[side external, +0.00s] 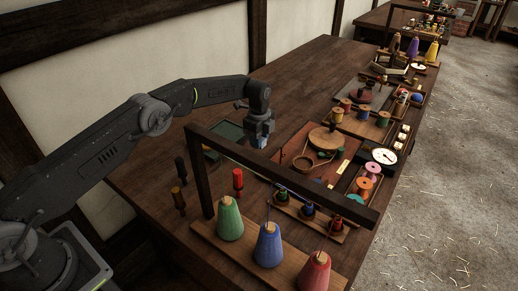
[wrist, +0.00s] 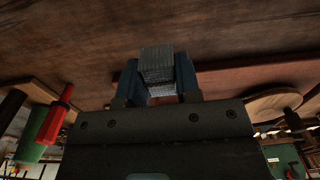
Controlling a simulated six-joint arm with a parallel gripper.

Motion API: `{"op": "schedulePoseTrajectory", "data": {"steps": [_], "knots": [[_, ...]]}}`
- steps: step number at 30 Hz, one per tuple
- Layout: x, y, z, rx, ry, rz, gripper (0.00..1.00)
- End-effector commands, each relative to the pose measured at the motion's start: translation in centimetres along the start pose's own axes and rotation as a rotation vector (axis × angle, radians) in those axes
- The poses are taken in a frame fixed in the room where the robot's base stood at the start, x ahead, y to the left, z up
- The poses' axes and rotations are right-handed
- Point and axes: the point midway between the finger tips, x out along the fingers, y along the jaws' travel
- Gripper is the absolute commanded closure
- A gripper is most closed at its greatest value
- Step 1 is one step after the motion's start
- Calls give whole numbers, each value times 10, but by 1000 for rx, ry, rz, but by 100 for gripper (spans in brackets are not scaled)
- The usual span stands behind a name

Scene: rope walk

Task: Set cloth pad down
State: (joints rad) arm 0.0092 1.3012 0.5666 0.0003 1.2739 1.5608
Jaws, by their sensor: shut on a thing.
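The cloth pad (wrist: 156,60) is a small grey, ribbed block in the wrist view. My gripper (wrist: 158,82) is shut on it, with a blue finger on each side, and part of the pad sticks out past the fingertips. In the side view my gripper (side external: 261,141) points down over the back part of the dark wooden table (side external: 150,188), behind the dark wooden frame. The pad cannot be made out there. Whether the pad touches the table is unclear.
A dark wooden frame (side external: 285,172) stands in front of my gripper, with green (side external: 230,219), blue (side external: 268,246) and red (side external: 315,273) cones below it. A green tray (side external: 228,130) lies left of my gripper. A round wooden disc (side external: 326,138) lies to the right.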

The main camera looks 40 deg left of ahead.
Motion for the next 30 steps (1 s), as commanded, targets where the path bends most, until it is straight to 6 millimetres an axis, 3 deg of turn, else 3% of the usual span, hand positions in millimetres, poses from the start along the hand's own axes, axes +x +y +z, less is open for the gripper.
{"op": "schedulePoseTrajectory", "data": {"steps": [11, 22, 23, 30], "knots": [[39, 0, 0, 0, 0, 0, 91], [44, 0, 0, 0, 0, 0, 91], [43, 0, 0, 0, 0, -1, 67], [43, 0, 0, 0, 0, -1, 44]]}}
